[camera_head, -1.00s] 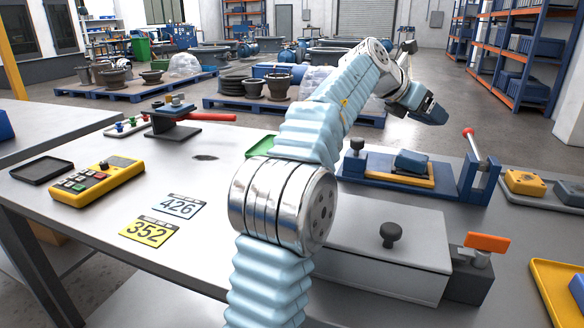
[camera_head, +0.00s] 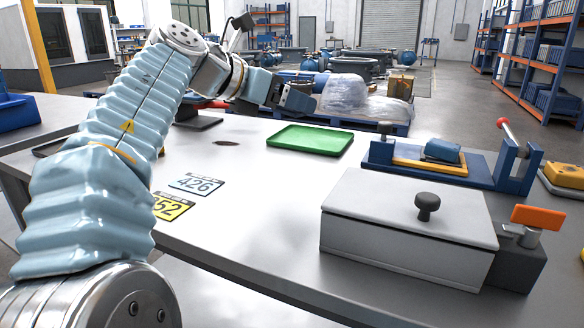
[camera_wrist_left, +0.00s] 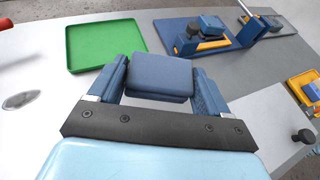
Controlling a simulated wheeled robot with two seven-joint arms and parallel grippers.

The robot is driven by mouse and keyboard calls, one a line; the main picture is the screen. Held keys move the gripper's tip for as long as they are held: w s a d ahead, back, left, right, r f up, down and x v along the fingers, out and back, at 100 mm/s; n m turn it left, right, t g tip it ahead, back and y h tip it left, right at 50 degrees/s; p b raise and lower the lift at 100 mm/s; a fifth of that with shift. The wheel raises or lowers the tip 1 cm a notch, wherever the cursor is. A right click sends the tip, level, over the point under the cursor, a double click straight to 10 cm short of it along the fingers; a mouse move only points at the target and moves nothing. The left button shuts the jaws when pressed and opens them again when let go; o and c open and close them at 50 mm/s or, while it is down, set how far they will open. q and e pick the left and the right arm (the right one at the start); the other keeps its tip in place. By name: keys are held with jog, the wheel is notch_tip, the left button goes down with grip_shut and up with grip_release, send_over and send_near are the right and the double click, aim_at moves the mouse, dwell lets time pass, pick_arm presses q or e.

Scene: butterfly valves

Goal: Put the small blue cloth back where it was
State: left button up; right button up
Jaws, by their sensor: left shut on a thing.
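My left gripper (camera_head: 297,99) is above the table, up and to the left of the fixture. The left wrist view shows its fingers shut on a small folded blue cloth (camera_wrist_left: 160,76), held level between the two fingertips. In the head view the gripper's dark end hides most of what it holds. A second blue, folded-looking piece (camera_head: 442,150) lies on a yellow plate (camera_head: 430,164) in the blue fixture. A green tray (camera_head: 310,139) lies empty on the table, below and right of the gripper; it also shows in the left wrist view (camera_wrist_left: 104,44). My right gripper is out of view.
A grey lidded box (camera_head: 400,250) with a black knob stands at the front right, beside an orange-handled clamp (camera_head: 538,217). Number cards, blue 426 (camera_head: 196,184) and yellow 352 (camera_head: 172,207), lie left. The table (camera_head: 265,205) is clear between cards and box.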

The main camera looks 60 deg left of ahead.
pick_arm(q)
jog(key=s+d, duration=0.1)
jog(key=d, duration=0.2)
jog(key=b, duration=0.2)
send_over(287, 160)
jog(key=shift+n+y, duration=0.3)
jog(key=f, duration=0.9)
jog(key=shift+s+d+f, duration=0.15)
jog(key=shift+s+d, duration=0.05)
jog(key=shift+d, duration=0.15)
jog(key=shift+w+a+f, duration=0.1)
jog(key=shift+a+f, duration=0.05)
jog(key=shift+f, duration=0.05)
jog(key=shift+w+a+f+b, duration=0.1)
jog(key=shift+a+f+b, duration=0.1)
jog(key=shift+f, duration=0.7)
jog(key=shift+w+a+f+b, duration=0.1)
jog(key=shift+f+b, duration=0.1)
jog(key=shift+f, duration=0.7)
jog(key=shift+d, duration=0.1)
jog(key=shift+f, duration=0.15)
jog(key=o, duration=1)
jog(key=shift+c, duration=0.2)
